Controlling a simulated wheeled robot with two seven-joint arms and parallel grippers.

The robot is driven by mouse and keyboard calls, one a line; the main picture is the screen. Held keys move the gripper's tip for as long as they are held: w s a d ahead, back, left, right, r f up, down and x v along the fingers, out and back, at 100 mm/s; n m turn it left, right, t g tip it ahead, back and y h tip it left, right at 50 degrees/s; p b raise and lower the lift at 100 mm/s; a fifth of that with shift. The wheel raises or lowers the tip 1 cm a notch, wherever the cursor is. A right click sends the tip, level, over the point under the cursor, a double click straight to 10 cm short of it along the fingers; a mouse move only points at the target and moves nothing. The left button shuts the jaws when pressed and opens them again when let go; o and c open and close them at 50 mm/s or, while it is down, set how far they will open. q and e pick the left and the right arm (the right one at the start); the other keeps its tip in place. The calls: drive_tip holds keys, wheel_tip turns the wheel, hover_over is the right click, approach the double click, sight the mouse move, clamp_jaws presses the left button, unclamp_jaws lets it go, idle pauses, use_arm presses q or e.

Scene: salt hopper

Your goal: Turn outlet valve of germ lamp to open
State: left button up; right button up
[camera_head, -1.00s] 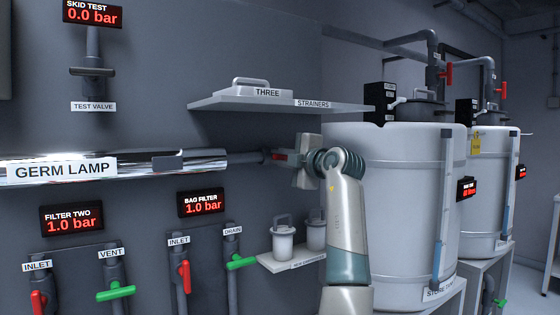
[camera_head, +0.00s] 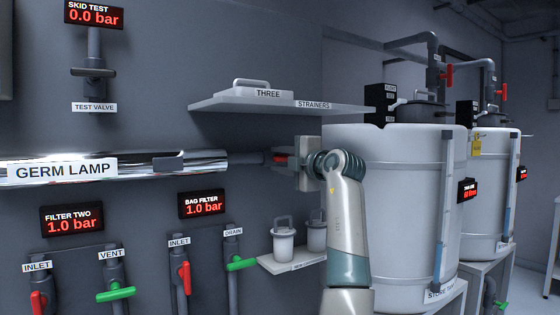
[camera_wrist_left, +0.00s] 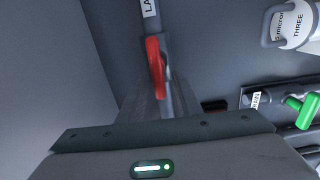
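The germ lamp (camera_head: 210,160) is a shiny horizontal tube with a label on the wall at left. A grey pipe leaves its right end. The outlet valve's red handle (camera_head: 281,160) shows at that pipe, partly hidden by my left gripper (camera_head: 290,160). In the left wrist view the red handle (camera_wrist_left: 155,64) lies roughly along the grey pipe, beside a partly cut-off label. My left gripper's grey fingers (camera_wrist_left: 160,100) are on either side of the handle's lower end. Whether they press on it is not clear. My right gripper is not in view.
A strainer shelf (camera_head: 240,103) is above the gripper and a small shelf with white canisters (camera_head: 283,240) below. Large white tanks (camera_head: 400,210) stand close at right. Other valves with red and green handles (camera_head: 242,264) are on the wall at lower left.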

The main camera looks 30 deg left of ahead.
sight(282, 160)
use_arm(q)
drive_tip(key=shift+d, duration=0.1)
